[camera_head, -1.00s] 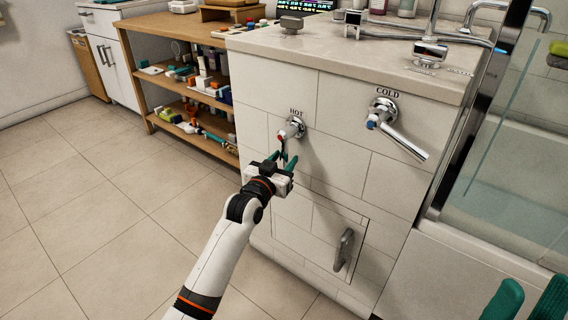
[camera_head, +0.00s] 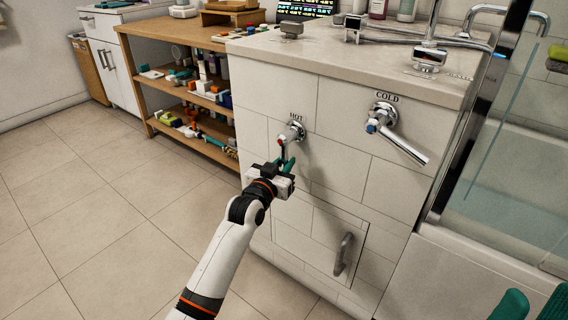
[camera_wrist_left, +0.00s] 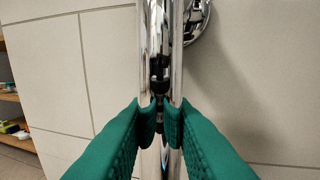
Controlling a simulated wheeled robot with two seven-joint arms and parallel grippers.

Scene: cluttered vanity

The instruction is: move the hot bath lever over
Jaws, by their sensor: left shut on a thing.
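In the left wrist view the chrome lever (camera_wrist_left: 153,45) runs vertically between the green fingertips (camera_wrist_left: 160,112). My right gripper (camera_head: 533,302) shows only as two green fingers apart at the lower right corner, with nothing seen between them.
The cold lever (camera_head: 404,146) points down and right on the same tiled wall. A panel with a grey handle (camera_head: 343,254) is below. A wooden shelf (camera_head: 185,91) with clutter stands left, a glass screen (camera_head: 500,130) right. The floor at left is clear.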

